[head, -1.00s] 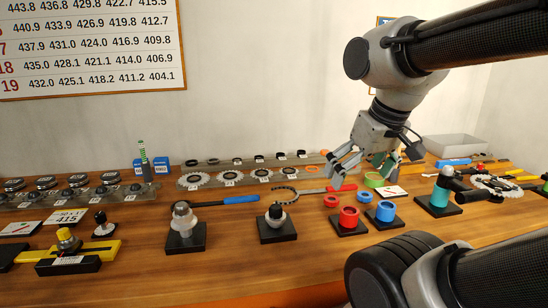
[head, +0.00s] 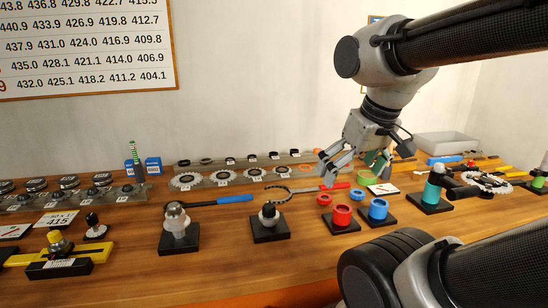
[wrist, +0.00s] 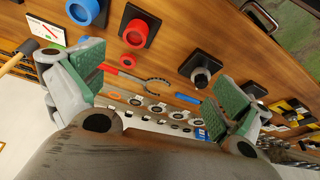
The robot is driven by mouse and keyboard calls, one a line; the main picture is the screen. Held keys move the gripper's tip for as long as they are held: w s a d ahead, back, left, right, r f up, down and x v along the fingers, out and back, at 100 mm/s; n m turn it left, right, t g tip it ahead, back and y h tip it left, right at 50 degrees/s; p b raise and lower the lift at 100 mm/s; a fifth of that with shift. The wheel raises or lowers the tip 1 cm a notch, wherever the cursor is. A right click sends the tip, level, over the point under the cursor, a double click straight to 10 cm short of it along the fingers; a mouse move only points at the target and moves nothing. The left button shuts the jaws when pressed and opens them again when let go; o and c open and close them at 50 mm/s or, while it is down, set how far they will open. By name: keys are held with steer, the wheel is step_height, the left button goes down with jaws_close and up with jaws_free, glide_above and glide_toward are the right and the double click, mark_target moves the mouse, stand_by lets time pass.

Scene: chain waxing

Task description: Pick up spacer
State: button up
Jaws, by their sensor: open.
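No part is labelled as the spacer, so I cannot tell which ring it is. Small black rings (head: 230,161) stand in a row on the back rail. Loose red (head: 324,199), blue (head: 357,194) and green (head: 367,178) rings lie on the table at centre right. A larger red ring (head: 341,215) and blue ring (head: 378,208) sit on black bases in front. My gripper (head: 350,170) hangs above and behind these rings, fingers spread and empty. In the wrist view my gripper (wrist: 157,85) shows green pads wide apart, with nothing between them but the distant table.
Chainrings (head: 225,177) line a rail at the back. A red-handled chain whip (head: 335,187) lies below my gripper. Black bases with metal parts (head: 179,228) stand at the front.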

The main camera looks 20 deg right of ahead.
steer(key=shift+c, duration=0.4)
steer(key=shift+w+r, duration=0.1)
steer(key=c, duration=0.3)
steer(key=w+r+n, duration=0.1)
steer(key=w+r, duration=0.1)
steer(key=w, duration=0.2)
steer(key=w+r+n, duration=0.1)
steer(key=w+r, duration=0.1)
steer(key=w, duration=0.2)
steer(key=w+r+n+g, duration=0.1)
steer(key=w+r+n, duration=0.1)
steer(key=w, duration=0.2)
steer(key=shift+w+d+r, duration=0.2)
steer(key=shift+w+d, duration=0.1)
steer(key=shift+w, duration=0.05)
steer(key=shift+c, duration=0.3)
steer(key=n+g, duration=0.3)
steer(key=n, duration=0.9)
glide_above(274, 156)
steer(key=w+d, duration=0.1)
steer(key=w, duration=0.1)
step_height(274, 156, down, 13)
steer(key=f, duration=0.4)
steer(key=s+f, duration=0.1)
steer(key=f, duration=0.2)
steer(key=shift+a, duration=0.25)
